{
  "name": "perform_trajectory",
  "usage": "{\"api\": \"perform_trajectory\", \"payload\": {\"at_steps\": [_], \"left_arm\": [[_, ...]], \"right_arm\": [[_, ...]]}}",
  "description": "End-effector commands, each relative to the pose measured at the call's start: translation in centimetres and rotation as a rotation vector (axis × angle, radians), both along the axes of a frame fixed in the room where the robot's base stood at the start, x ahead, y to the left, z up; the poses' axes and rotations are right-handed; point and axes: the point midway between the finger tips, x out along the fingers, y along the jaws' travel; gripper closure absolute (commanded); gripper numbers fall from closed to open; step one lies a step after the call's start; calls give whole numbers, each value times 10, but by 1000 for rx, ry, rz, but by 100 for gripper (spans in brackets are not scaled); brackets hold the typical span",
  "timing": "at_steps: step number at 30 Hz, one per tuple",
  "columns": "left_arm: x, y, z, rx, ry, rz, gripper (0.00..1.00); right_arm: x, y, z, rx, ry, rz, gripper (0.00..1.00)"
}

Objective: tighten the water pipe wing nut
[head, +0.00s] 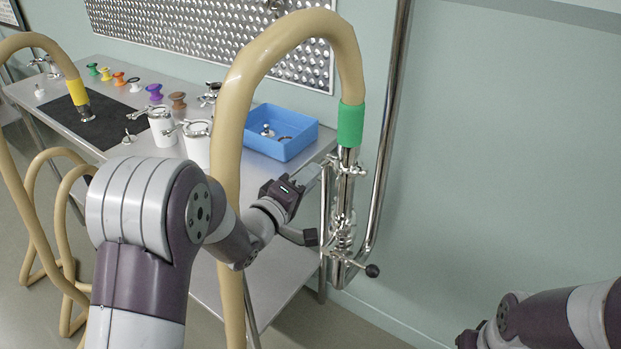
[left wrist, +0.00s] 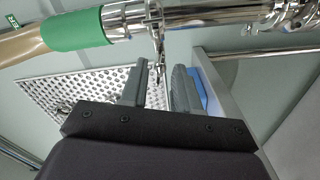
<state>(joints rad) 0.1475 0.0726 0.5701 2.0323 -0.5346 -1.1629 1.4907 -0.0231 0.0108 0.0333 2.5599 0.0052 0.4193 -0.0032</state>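The steel water pipe (head: 347,190) runs down by the wall at the end of a tan hose with a green sleeve (head: 350,124). A clamp joint (head: 350,168) sits just below the sleeve. In the left wrist view, a small shiny piece that looks like the wing nut (left wrist: 158,42) hangs from the pipe, in front of the gap between my fingers. My left gripper (head: 318,172) reaches in from the left, close to the joint. Its fingers (left wrist: 160,68) are apart with nothing clearly between them. My right gripper (head: 470,340) is at the lower right, its fingers cut off.
A steel table (head: 272,283) stands along the wall, with a blue tray (head: 283,148), white canisters (head: 162,127) and coloured spool-shaped parts on it. The tan hose (head: 232,110) arches close past my left arm. A valve with a black knob (head: 372,271) is lower on the pipe.

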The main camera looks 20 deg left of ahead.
Motion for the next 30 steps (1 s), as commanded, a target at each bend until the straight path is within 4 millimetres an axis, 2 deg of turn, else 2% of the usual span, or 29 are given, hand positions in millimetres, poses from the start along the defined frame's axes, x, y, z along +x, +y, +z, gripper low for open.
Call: {"api": "perform_trajectory", "payload": {"at_steps": [4, 11, 14, 15, 24, 30], "left_arm": [[10, -4, -1, 0, 2, 1, 69], [11, -4, 0, 0, 1, 1, 69], [11, -4, 0, 0, 1, 1, 98], [11, -4, 0, 1, 2, 2, 100], [11, -4, -1, 14, -3, 2, 100], [11, -4, -1, 87, -31, 1, 100]], "right_arm": [[0, 0, 0, 0, 0, 0, 100], [0, 0, 0, 0, 0, 0, 100], [0, 0, 0, 0, 0, 0, 100], [0, 0, 0, 0, 0, 0, 100], [0, 0, -1, 0, 0, 0, 100], [0, 0, -5, 0, 0, 0, 100]]}}
